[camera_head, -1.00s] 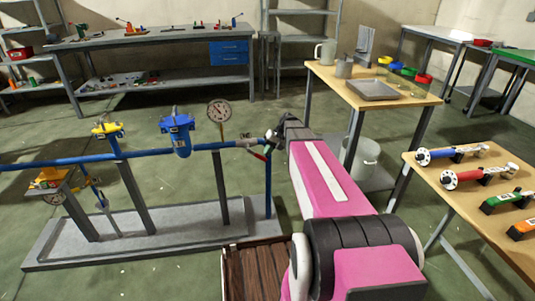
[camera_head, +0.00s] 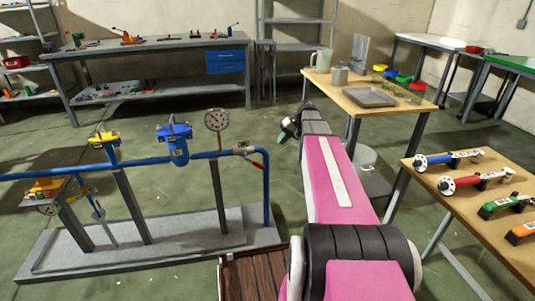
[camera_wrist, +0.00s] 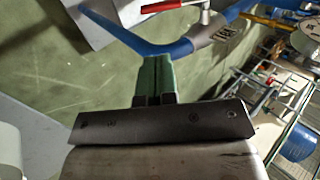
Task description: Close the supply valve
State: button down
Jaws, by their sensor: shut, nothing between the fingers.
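A valve with a red lever (camera_head: 258,163) sits near the right end of the blue pipe, just before the pipe bends down. The lever lies at a slant across the pipe, lower at its right end. No label shows that names it the supply valve. In the wrist view the red lever (camera_wrist: 162,6) is at the top edge, beside the blue pipe (camera_wrist: 150,46). My gripper (camera_head: 284,136) is to the right of the valve, apart from it. In the wrist view its green fingers (camera_wrist: 157,62) are together and empty.
The pipe also carries a blue filter-like body (camera_head: 175,142), a pressure gauge (camera_head: 216,120) and yellow-topped fittings (camera_head: 104,140), above a grey base (camera_head: 150,255).

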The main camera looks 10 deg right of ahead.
aim_at(261, 165)
jog(key=x, duration=1.4)
jog(key=shift+f, duration=0.1)
jog(key=f+y, duration=0.2)
jog(key=y, duration=0.1)
jog(key=shift+w+a+f, duration=0.1)
jog(key=shift+a, duration=0.3)
jog(key=y, duration=0.1)
jog(key=a+f+y, duration=0.1)
jog(key=y, duration=0.1)
jog(key=shift+a+f, duration=0.2)
jog(key=shift+f, duration=0.1)
jog(key=shift+f+x, duration=0.15)
jog(key=shift+x, duration=0.55)
jog(key=shift+f+x, duration=0.15)
jog(key=shift+x, duration=0.6)
